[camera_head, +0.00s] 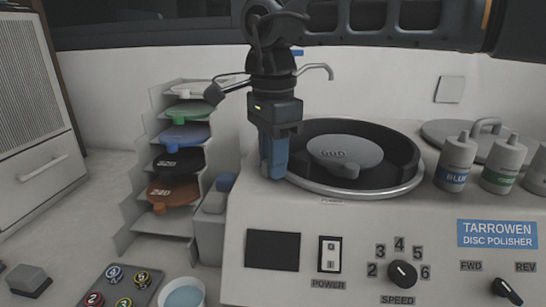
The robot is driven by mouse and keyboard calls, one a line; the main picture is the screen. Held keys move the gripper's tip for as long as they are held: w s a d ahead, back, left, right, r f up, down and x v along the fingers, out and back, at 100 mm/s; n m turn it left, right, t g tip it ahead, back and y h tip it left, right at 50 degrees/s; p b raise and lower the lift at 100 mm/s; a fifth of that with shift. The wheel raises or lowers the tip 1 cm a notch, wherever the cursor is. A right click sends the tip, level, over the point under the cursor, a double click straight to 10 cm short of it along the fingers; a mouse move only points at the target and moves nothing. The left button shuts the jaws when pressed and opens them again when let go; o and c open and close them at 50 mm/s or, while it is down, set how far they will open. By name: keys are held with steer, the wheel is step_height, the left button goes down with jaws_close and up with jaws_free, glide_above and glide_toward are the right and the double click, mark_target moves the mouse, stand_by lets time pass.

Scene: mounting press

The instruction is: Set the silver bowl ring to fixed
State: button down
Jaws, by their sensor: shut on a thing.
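The silver bowl ring (355,194) runs around the rim of the dark bowl (402,160) on top of the disc polisher. A grey disc (345,153) with a small knob near its front edge lies inside the bowl. My gripper (273,172) points down at the ring's left edge, its blue fingers shut on a part of the ring there. The fingers hide the part they grip. A small label on the polisher's front edge below the ring is too small to read.
A rack of coloured discs (178,136) stands to the left. Bottles (456,163) and a grey lid (474,130) are right of the bowl. A speed knob (403,274) and power switch (330,254) are on the front panel. A cup (182,297) stands at the lower left.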

mark_target(303, 194)
stand_by(0.4)
steer(key=shift+s+d+n, duration=2.4)
steer(key=shift+d+n, duration=0.05)
steer(key=shift+n, duration=0.05)
steer(key=c, duration=1)
jaws_free()
steer(key=shift+d, duration=0.1)
steer(key=shift+c, duration=0.2)
steer(key=shift+r, duration=0.1)
step_height(303, 194, up, 8)
steer(key=shift+f+b, duration=0.2)
steer(key=shift+b, duration=0.15)
